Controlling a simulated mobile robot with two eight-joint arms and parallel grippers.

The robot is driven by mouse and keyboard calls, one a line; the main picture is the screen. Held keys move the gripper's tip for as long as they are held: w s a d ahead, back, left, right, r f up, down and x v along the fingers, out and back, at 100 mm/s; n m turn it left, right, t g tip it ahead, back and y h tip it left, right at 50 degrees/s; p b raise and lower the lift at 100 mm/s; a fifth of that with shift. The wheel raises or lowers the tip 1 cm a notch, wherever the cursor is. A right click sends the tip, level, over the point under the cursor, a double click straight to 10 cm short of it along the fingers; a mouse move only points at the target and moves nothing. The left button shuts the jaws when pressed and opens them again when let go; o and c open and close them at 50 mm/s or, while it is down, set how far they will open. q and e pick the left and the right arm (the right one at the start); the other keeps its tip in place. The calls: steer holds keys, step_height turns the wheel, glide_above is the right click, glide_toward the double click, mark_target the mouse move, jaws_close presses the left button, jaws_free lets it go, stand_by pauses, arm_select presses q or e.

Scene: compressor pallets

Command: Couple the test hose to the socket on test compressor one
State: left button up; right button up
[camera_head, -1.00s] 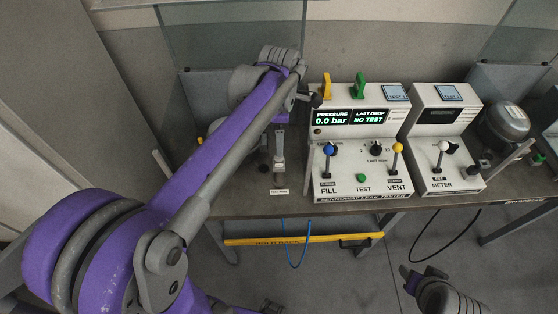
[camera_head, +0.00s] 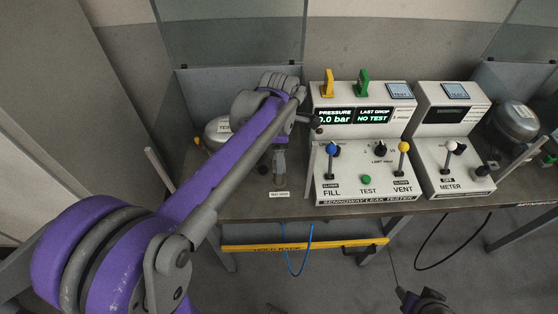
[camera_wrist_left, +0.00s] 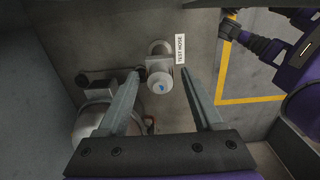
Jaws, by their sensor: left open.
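In the left wrist view the pale hose coupling (camera_wrist_left: 160,83), with a blue mark on its end, stands on the bench by a TEST HOSE label (camera_wrist_left: 180,50). My left gripper (camera_wrist_left: 161,74) is open, one finger to each side of the coupling, with visible gaps. In the head view this gripper (camera_head: 279,178) points down just behind the label (camera_head: 279,194). A rounded compressor (camera_head: 215,131) sits left of it, partly hidden by my left arm; it also shows in the wrist view (camera_wrist_left: 92,120). Its socket is not clear. My right gripper (camera_head: 426,300) is at the bottom edge.
The leak tester (camera_head: 365,185) with its levers stands close right of my left gripper, then the meter box (camera_head: 455,180) and another compressor (camera_head: 514,122). A blue hose (camera_head: 298,262) hangs below the bench by a yellow rack bar (camera_head: 255,246).

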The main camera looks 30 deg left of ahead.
stand_by(0.9)
arm_select(q)
jaws_close()
stand_by(1.2)
steer(key=shift+r, duration=0.15)
arm_select(e)
steer(key=shift+r, duration=0.2)
arm_select(q)
steer(key=shift+r+p, duration=1.85)
steer(key=shift+r, duration=1.05)
arm_select(e)
steer(key=r, duration=0.1)
steer(key=w+r, duration=0.1)
steer(key=r, duration=0.2)
steer(key=shift+w+r, duration=0.15)
steer(key=shift+w, duration=0.1)
